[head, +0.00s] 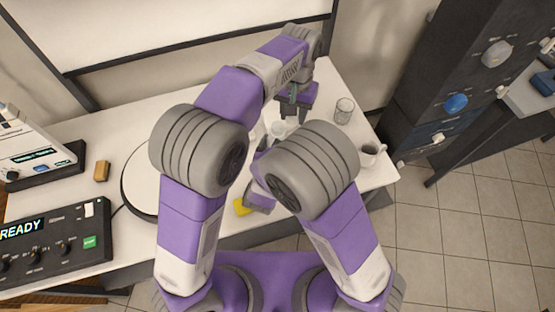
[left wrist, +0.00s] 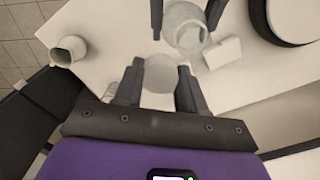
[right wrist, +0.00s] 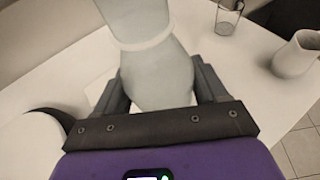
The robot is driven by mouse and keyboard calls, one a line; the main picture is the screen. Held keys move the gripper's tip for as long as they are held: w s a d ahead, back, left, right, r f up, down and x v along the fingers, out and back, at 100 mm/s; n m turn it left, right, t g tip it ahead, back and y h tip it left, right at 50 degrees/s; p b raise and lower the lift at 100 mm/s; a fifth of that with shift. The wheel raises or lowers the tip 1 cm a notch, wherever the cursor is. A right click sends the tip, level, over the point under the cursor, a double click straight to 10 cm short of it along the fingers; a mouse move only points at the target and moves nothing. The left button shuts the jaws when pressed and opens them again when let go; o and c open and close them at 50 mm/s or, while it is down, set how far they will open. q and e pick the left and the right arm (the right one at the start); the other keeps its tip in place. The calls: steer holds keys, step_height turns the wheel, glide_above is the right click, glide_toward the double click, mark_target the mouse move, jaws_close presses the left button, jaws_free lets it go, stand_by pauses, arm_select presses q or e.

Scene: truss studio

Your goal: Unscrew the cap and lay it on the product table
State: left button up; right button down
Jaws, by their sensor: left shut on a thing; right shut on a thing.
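My left gripper (head: 293,106) is shut on a pale round cap (left wrist: 158,73), seen between its fingers in the left wrist view. The cap is apart from the pale bottle (left wrist: 186,28), whose open mouth shows there. My right gripper (right wrist: 158,88) is shut on the bottle's body, which also shows in the right wrist view (right wrist: 155,68). In the head view the bottle (head: 278,128) is small and partly hidden by my right arm. The white table (head: 325,150) lies below both grippers.
A clear glass (head: 344,111) and a white mug (head: 370,155) stand at the table's right side. A round white turntable (head: 140,185) is at left, partly hidden. A yellow item (head: 242,207) lies near the front edge. A control box (head: 50,240) stands front left.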

steer(key=shift+f+b, duration=1.8)
steer(key=shift+f, duration=1.1)
steer(key=shift+f, duration=0.2)
steer(key=shift+c, duration=0.3)
jaws_free()
